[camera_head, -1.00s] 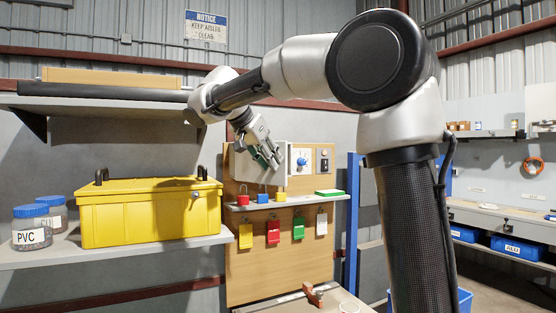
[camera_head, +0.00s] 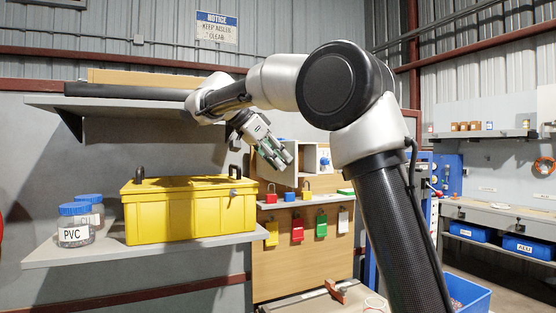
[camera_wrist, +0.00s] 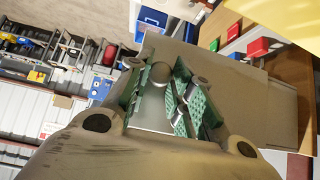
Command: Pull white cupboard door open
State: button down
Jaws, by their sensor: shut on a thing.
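The white cupboard door (camera_head: 286,174) stands swung out from the small white cupboard (camera_head: 308,160) on the wooden board, and part of the cupboard's inside shows beside it. My gripper (camera_head: 277,158) is at the door's front face. In the wrist view, my gripper's green-padded fingers (camera_wrist: 165,95) are closed around a round knob (camera_wrist: 160,72) on the door. The door's flat panel (camera_wrist: 250,95) spreads behind the fingers. In the head view the knob is hidden by the fingers.
A yellow toolbox (camera_head: 190,212) and a PVC jar (camera_head: 75,225) stand on the left shelf. A grey upper shelf (camera_head: 150,105) is close under my forearm. Padlocks (camera_head: 289,196) stand on a ledge below the cupboard, with coloured tags (camera_head: 297,229) hanging under it.

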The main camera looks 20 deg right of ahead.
jog(key=shift+f, duration=0.2)
jog(key=c, duration=1.2)
grip_release()
jog(key=shift+c, duration=0.2)
jog(key=shift+a+r, duration=0.1)
jog(key=shift+r, duration=0.05)
jog(key=v, duration=0.7)
jog(key=shift+a+r, duration=0.1)
jog(key=shift+a, duration=0.1)
